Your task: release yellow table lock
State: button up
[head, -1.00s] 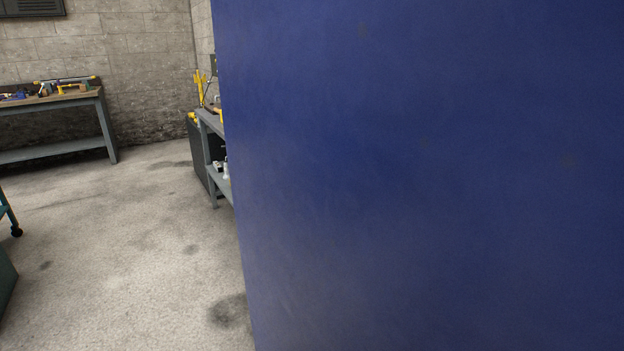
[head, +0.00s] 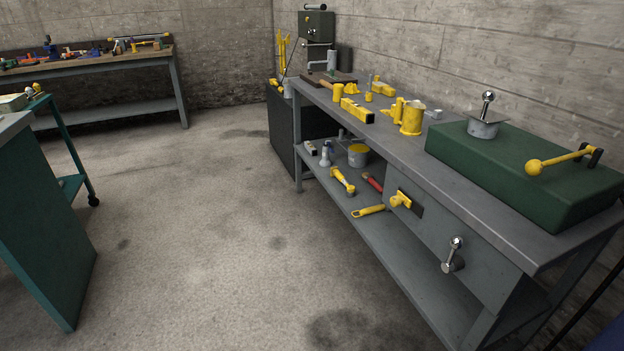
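A yellow handle or latch (head: 400,200) sits on a dark plate on the front panel of the grey workbench (head: 470,205), right of centre in the head view. A yellow lever with a round knob (head: 557,161) lies along the top of a green box (head: 520,178) on the same bench. I cannot tell for certain which of these is the table lock. My gripper is not in view.
Several yellow parts, including a mug-like cylinder (head: 411,118), stand on the bench top. Its lower shelf (head: 380,232) holds tools and a tin. A teal cart (head: 45,225) stands at left, a second workbench (head: 110,90) at the back. The concrete floor (head: 210,240) between is clear.

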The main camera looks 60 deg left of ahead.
aim_at(396, 201)
jog(key=u, duration=1.2)
jog(key=i+j, duration=0.55)
jog(key=j, duration=0.2)
jog(key=i+j+u, duration=0.1)
jog(key=i+j, duration=0.5)
jog(key=j, duration=0.15)
jog(key=i+j, duration=0.55)
jog(key=j, duration=0.15)
